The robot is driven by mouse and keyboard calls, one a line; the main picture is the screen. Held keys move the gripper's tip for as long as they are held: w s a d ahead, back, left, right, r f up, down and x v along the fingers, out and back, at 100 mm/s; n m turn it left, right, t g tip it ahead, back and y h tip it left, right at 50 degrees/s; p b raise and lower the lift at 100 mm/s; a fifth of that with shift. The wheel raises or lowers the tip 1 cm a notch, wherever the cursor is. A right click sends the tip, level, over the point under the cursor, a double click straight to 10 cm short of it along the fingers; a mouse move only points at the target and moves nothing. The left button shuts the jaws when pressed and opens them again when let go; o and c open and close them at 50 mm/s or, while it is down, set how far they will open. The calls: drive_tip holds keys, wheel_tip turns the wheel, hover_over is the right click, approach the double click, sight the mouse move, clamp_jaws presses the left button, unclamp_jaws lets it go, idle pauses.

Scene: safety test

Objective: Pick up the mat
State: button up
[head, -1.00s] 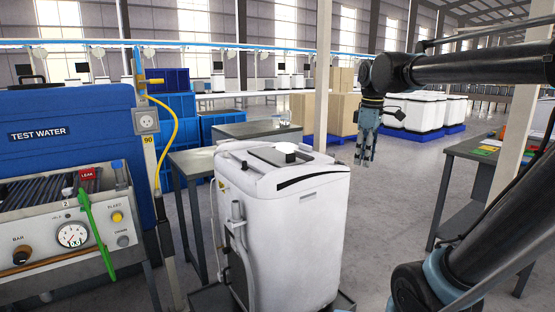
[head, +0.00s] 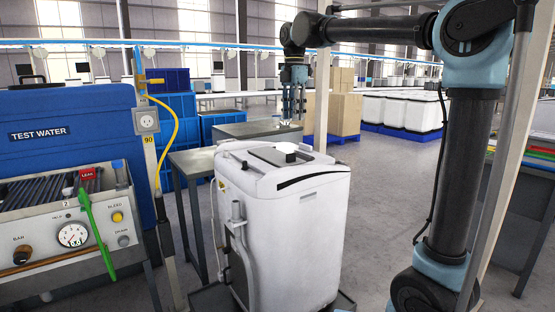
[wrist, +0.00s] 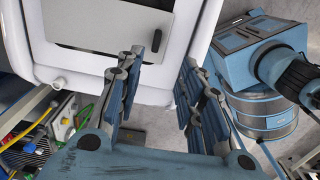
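I cannot make out a mat for certain in either view. My gripper (head: 292,108) hangs fingers down behind the white machine (head: 285,225) and above the small grey table (head: 250,129) in the head view. In the wrist view my gripper (wrist: 163,65) is open, with a clear gap between its fingers and nothing held. The white machine (wrist: 92,72), with a grey panel on its top, shows beyond the left finger.
A pale post (head: 321,100) stands close to my gripper and arm. A blue test-water unit (head: 65,135) with gauges and a green handle is at left. A table (head: 535,165) with coloured flat items is at the right edge. Cardboard boxes (head: 345,115) stand behind.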

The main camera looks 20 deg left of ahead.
hover_over(291, 154)
drive_tip(key=f, duration=1)
drive_tip(key=shift+w+d, duration=0.3)
drive_tip(key=shift+w, duration=0.05)
drive_tip(key=f, duration=0.4)
drive_tip(key=shift+a+f, duration=0.15)
drive_tip(key=shift+a, duration=0.25)
drive_tip(key=shift+f, duration=0.55)
drive_tip(key=shift+c, duration=0.6)
clamp_jaws()
